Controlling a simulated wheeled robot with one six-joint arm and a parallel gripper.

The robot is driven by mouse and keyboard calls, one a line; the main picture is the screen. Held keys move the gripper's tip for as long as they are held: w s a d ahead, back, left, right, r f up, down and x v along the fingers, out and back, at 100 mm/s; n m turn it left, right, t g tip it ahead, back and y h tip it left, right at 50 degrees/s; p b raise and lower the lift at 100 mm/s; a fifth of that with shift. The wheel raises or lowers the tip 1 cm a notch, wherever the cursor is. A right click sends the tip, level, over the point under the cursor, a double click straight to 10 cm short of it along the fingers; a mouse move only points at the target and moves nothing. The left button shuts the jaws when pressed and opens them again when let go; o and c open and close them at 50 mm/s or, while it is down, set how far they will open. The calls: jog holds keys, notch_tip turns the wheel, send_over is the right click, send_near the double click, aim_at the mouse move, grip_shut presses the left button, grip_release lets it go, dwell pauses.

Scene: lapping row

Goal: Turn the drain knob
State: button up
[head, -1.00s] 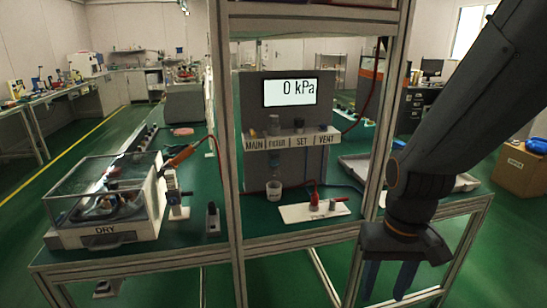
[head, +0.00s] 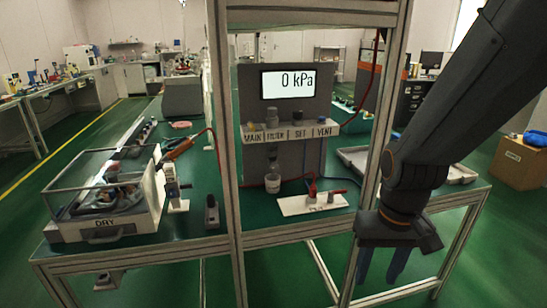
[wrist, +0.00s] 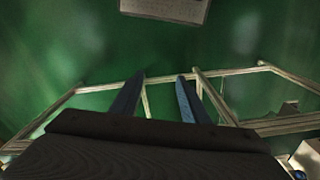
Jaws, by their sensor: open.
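The grey panel (head: 310,160) stands on the green bench behind the frame posts, with a display reading 0 kPa (head: 288,83). Its shelf is labelled MAIN, FILTER, SET and VENT (head: 290,134). Below the FILTER label a small dark fitting hangs over a clear cup (head: 272,184). I cannot make out a drain knob for certain; it is too small or hidden there. My gripper (head: 381,265) points down in front of the bench, right of and well apart from the panel. Its two blue fingers are apart and empty, as the wrist view (wrist: 160,78) also shows.
A metal frame post (head: 228,170) stands left of the panel and another (head: 384,110) to its right. A white plate with a red-handled valve (head: 312,203) lies before the panel. A DRY box (head: 105,205) stands at the left. A carton (head: 520,163) sits on the floor at the right.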

jog(key=w+a+f+n+t+p, duration=0.1)
jog(key=w+a+t, duration=0.15)
jog(key=w, duration=0.55)
jog(key=w+a+f+t+p, duration=0.1)
jog(key=w+a+t, duration=0.15)
jog(key=w, duration=0.65)
jog(key=n+t+y+p, duration=0.1)
jog(key=t+y+p, duration=0.25)
jog(key=t, duration=0.45)
send_near(275, 168)
jog(key=shift+h, duration=0.35)
jog(key=d+f, duration=0.2)
jog(key=s+d+f, duration=0.1)
jog(key=d+f, duration=0.2)
jog(key=shift+d+p, duration=0.1)
jog(key=shift+p, duration=0.25)
jog(key=w+a+t+p, duration=0.1)
jog(key=w+a, duration=0.1)
jog(key=w+a+t+y+p, duration=0.1)
jog(key=w+a, duration=0.1)
jog(key=w, duration=0.1)
jog(key=w+a+r+n+t+y+p, duration=0.1)
jog(key=w+a+t, duration=0.1)
jog(key=w+a, duration=0.1)
jog(key=shift+r, duration=0.15)
jog(key=shift+c, duration=0.3)
grip_shut()
